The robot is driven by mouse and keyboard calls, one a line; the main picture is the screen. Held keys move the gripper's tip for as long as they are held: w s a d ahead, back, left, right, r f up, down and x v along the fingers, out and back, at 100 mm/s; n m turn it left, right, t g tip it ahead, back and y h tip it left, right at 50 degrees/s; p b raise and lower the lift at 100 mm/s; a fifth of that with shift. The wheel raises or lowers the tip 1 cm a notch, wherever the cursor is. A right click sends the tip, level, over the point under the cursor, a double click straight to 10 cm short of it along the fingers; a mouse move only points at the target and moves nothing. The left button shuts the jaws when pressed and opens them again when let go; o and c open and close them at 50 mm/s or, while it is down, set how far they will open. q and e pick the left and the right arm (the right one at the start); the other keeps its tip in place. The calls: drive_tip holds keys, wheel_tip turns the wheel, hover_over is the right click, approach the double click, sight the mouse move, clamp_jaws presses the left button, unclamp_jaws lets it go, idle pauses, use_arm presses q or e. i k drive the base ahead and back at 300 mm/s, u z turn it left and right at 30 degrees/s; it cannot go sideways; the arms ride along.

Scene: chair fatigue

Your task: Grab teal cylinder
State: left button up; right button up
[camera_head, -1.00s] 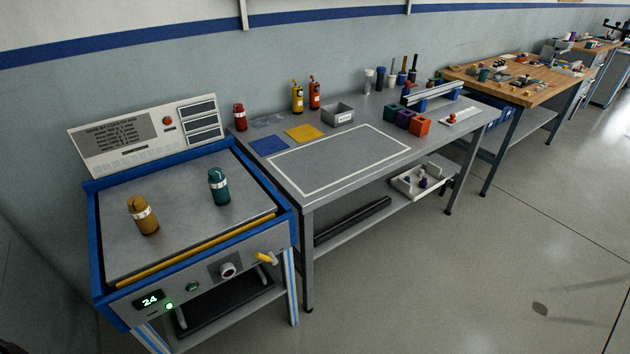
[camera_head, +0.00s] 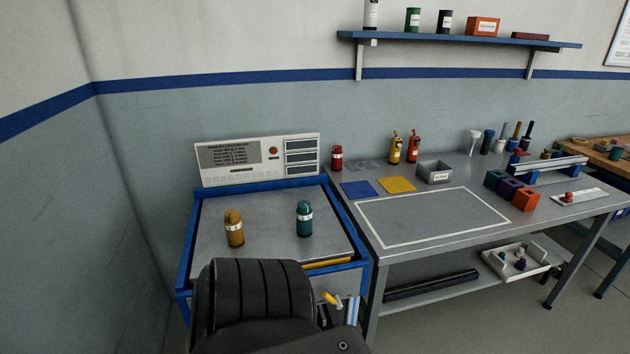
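The teal cylinder (camera_head: 304,226) stands upright on the grey top of the blue-framed test station (camera_head: 270,236), right of its middle. It has a pale band around it and a rounded cap. A mustard-yellow cylinder (camera_head: 235,235) of similar shape stands to its left, apart from it. Neither of my grippers is in view, so nothing shows of their state.
A dark ribbed shape, perhaps a chair back or part of me, (camera_head: 255,300) covers the station's front. A panel (camera_head: 258,157) stands behind. At right, a grey workbench (camera_head: 440,247) holds a red cylinder (camera_head: 337,159), bins and bottles. A shelf (camera_head: 460,41) hangs above.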

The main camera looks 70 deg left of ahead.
sight(304, 222)
drive_tip(key=i, duration=2.15)
drive_tip(key=u, duration=2.35)
